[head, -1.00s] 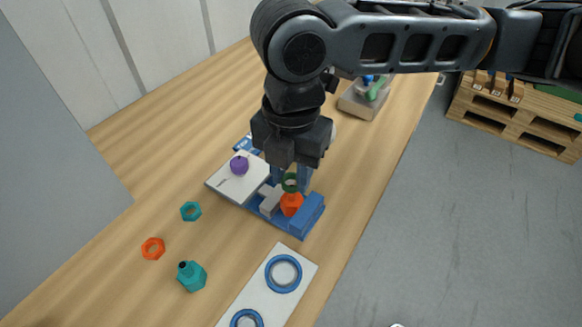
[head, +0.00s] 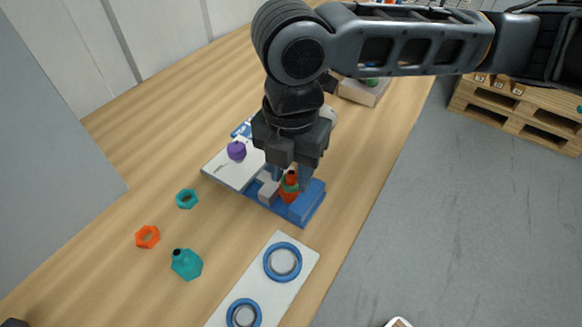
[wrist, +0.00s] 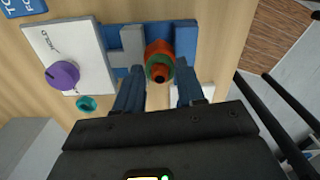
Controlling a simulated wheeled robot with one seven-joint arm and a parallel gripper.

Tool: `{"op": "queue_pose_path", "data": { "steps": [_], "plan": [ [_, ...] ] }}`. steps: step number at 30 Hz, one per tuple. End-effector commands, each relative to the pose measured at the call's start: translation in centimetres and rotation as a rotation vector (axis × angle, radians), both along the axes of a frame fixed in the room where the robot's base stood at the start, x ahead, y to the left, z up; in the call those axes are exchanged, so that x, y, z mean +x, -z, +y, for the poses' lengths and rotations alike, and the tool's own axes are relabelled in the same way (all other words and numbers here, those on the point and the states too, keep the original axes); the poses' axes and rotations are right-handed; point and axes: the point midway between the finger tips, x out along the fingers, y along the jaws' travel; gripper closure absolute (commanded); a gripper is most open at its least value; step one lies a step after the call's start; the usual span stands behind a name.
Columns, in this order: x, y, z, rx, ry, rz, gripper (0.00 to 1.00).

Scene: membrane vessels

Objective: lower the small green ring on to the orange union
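The union stands upright in a blue fixture (head: 310,202) beside a grey block. My gripper (head: 290,180) is low over the union with one blue finger on each side. The ring's underside is hidden.
A white panel with a purple knob (head: 236,150) adjoins the fixture. A teal ring (head: 187,199), an orange ring (head: 147,237) and a teal bottle-shaped part (head: 187,264) lie to the left. A white plate with blue rings (head: 261,284) is in front. A grey bin (head: 362,91) stands behind.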

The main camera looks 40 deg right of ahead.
Motion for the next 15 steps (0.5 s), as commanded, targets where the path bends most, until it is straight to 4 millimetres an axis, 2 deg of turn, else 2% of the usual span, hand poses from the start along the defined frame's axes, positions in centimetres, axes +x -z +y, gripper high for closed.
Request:
{"op": "queue_pose_path", "data": {
  "steps": [1, 7, 15],
  "plan": [
    [0.0, 0.0, 0.0, 0.0, 0.0, 0.0, 0.56],
    [0.0, 0.0, 0.0, 0.0, 0.0, 0.0, 0.37],
    [0.0, -0.15, 0.01, 0.0, 0.0, 0.0, 0.37]
  ]
}}
